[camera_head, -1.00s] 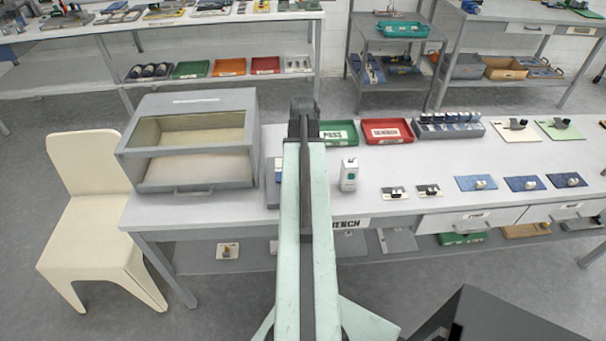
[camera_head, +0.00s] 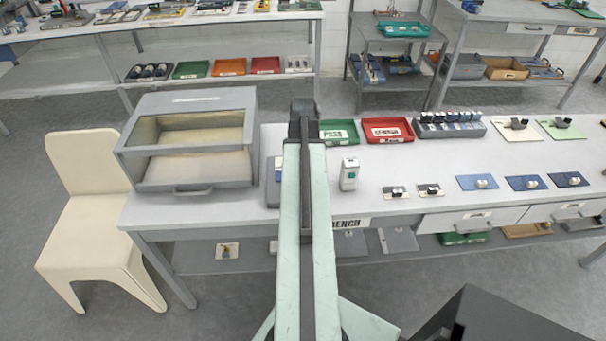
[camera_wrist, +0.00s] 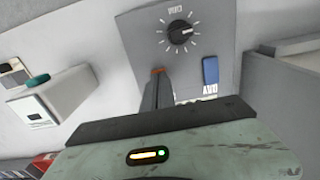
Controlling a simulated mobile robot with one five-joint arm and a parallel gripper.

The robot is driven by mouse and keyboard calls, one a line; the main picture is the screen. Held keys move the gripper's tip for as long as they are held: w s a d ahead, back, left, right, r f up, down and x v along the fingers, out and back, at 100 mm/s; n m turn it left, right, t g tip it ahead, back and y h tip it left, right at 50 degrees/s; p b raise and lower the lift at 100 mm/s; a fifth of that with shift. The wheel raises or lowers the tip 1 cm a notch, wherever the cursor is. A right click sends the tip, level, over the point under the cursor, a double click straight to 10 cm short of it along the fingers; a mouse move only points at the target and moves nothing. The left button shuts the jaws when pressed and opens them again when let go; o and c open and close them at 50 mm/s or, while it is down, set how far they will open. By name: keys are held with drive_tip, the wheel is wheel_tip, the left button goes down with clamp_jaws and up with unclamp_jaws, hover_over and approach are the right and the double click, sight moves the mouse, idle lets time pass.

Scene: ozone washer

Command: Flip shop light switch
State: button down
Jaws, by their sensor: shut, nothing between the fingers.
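I cannot tell for sure which thing is the shop light switch. In the wrist view, a grey control box (camera_wrist: 213,35) has a black dial (camera_wrist: 180,32) ringed by white ticks and a blue switch-like piece (camera_wrist: 210,70). My gripper (camera_wrist: 157,78) is shut and empty, in front of this box and left of the blue piece; I cannot tell whether it touches. A white box with a teal part (camera_wrist: 38,80) is farther left. In the head view, my arm hides the gripper's fingers and most of the grey box. A white box with a green switch (camera_head: 349,175) stands upright right of my arm.
A grey cabinet with a window (camera_head: 190,190) stands left of my arm on the bench (camera_head: 390,165). Green (camera_head: 338,134) and red (camera_head: 387,131) trays lie behind the white box. Small boards lie to the right. A cream chair (camera_head: 90,215) stands at the left.

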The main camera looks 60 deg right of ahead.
drive_tip(key=shift+f+b, duration=0.4)
drive_tip(key=shift+f, duration=0.05)
wheel_tip(320, 180, up, 7)
drive_tip(key=p, duration=0.7)
drive_tip(key=shift+r, duration=0.15)
drive_tip(key=w+a+n, duration=0.5)
drive_tip(key=w+a, duration=1.2)
drive_tip(key=a, duration=0.4)
drive_tip(key=w+a+n, duration=0.2)
drive_tip(key=a+n, duration=0.1)
drive_tip(key=a, duration=1.1)
drive_tip(key=w+a+n, duration=0.2)
drive_tip(key=a+n, duration=0.1)
drive_tip(key=a, duration=1.1)
drive_tip(key=shift+w+a, duration=0.3)
drive_tip(key=shift+a, duration=0.1)
